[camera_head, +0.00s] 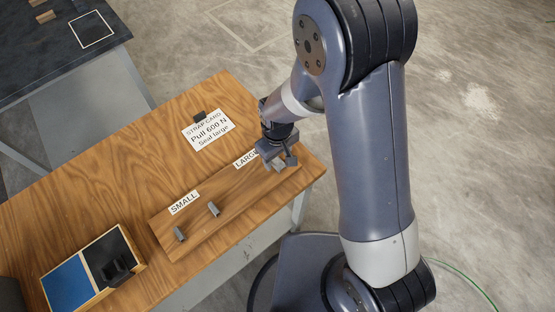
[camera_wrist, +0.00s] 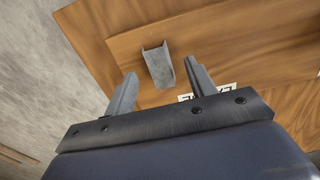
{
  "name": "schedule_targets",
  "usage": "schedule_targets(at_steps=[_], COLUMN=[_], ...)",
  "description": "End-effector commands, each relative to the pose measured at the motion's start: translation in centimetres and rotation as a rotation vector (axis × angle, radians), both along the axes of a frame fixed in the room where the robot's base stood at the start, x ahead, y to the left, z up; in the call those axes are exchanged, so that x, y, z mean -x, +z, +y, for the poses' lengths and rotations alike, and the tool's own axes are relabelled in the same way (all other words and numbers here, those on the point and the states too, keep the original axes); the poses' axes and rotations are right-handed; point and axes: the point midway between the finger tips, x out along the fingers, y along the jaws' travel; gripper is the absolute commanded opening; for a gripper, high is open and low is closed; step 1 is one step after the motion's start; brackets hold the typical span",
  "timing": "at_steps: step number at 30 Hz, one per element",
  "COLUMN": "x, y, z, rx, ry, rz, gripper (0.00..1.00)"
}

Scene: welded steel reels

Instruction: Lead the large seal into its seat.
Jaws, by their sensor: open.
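The seal by the LARGE label is a grey folded metal channel (camera_wrist: 158,65) on a raised wooden board (camera_head: 195,228). In the wrist view it stands between and just beyond my two fingertips, with a gap to each. My gripper (camera_head: 279,160) is open over the LARGE end of the board and partly hides this seal in the head view. It holds nothing. Two other grey seals, one (camera_head: 180,234) and another (camera_head: 213,209), stand near the SMALL label (camera_head: 184,203). I cannot tell which thing is the seat.
A tray (camera_head: 137,263) with blue and black halves holds a dark fixture (camera_head: 116,271) at the lower left. A dark table (camera_head: 55,60) is at the upper left.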

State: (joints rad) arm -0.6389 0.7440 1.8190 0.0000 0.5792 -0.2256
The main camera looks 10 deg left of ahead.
Motion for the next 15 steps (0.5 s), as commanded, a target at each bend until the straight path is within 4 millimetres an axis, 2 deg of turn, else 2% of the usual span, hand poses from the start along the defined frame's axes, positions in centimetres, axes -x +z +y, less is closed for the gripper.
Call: schedule_targets(at_steps=[4,12,15], x=[0.01,-0.04,-0.04], y=[-1.14,-1.38,-1.37], z=[-0.03,0.00,0.00], rx=[0.001,-0.001,-0.001], ry=[0.000,0.000,0.000], rz=[0.001,-0.001,-0.001], gripper=[0.53,0.53,0.45])
